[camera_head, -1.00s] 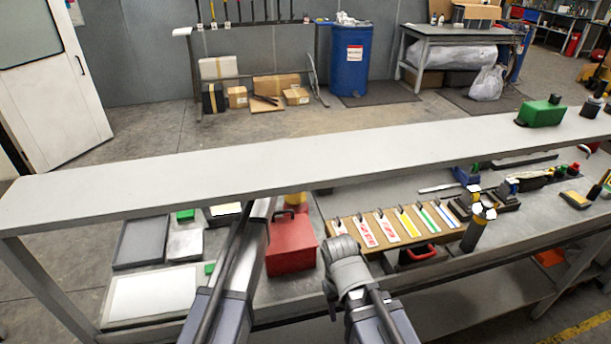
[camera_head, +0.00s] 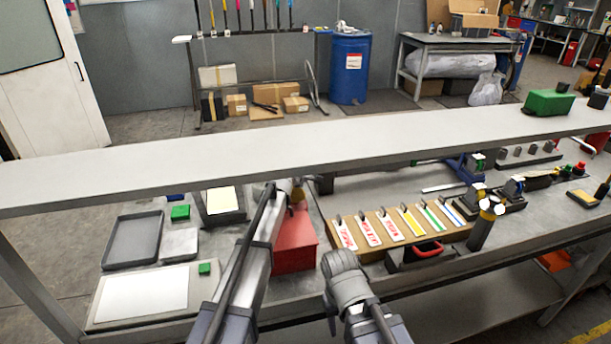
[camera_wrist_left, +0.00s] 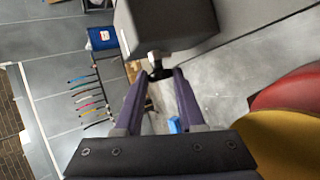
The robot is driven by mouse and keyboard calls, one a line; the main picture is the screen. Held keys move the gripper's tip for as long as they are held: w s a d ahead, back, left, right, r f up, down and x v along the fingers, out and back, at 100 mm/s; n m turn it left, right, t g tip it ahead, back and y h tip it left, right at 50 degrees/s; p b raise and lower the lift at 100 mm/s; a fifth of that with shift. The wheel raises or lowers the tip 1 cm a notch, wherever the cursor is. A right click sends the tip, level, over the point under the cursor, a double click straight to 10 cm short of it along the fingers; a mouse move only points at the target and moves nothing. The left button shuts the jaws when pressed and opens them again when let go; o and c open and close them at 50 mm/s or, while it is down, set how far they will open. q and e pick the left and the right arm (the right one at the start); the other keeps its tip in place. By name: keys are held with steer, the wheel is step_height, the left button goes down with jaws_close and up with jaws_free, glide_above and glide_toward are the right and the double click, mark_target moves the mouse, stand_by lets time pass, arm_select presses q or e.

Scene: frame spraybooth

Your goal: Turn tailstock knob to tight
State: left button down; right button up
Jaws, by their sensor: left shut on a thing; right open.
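In the left wrist view, the two purple fingers of my left gripper (camera_wrist_left: 158,80) are closed around a small black knob (camera_wrist_left: 155,74). The knob sits on a short silver stem below a dark grey block (camera_wrist_left: 172,24), seemingly the tailstock. In the head view my left arm reaches up to the raised shelf's front edge; its fingertips and the knob are hidden there. My right gripper (camera_head: 342,264) is over the bench's front edge, apart from the parts there. It is open and empty, its fingers hard to make out.
A long grey shelf (camera_head: 260,150) crosses above the bench. A red box (camera_head: 295,243) stands beside my left arm. Grey trays (camera_head: 133,240) are at left.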

arm_select(q)
steer(key=c, duration=0.5)
jaws_free()
steer(key=shift+s, duration=0.1)
steer(key=p+v, duration=0.4)
steer(key=v, duration=0.3)
steer(key=shift+s+r, duration=0.2)
steer(key=shift+s, duration=0.05)
